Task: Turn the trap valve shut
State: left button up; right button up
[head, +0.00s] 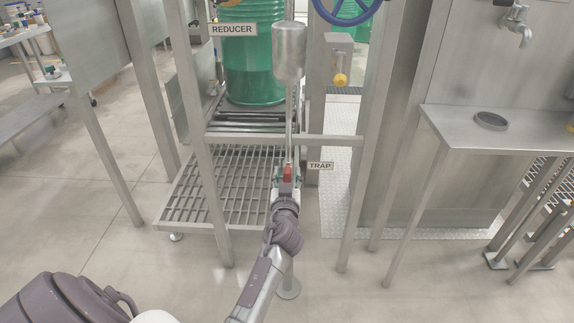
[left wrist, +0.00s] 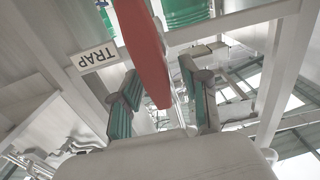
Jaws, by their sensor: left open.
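The trap valve's red handle (head: 288,172) shows in the head view just beyond my left gripper (head: 287,178), beside the TRAP sign (head: 320,166). In the left wrist view the red handle (left wrist: 145,50) is large and reaches down between the two green-padded fingers of my left gripper (left wrist: 162,90). The fingers stand apart on either side of it, with a visible gap at the right finger. Whether the left finger touches it I cannot tell. The valve body is mostly hidden behind my gripper. My right gripper is not in view.
A steel pot (head: 289,52) sits on a thin vertical pipe above the valve. Steel frame posts stand on both sides. A steel bench (head: 500,130) is at right.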

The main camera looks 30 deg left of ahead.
pick_arm(q)
jog(key=shift+r, duration=0.1)
grip_shut()
dwell(0.3)
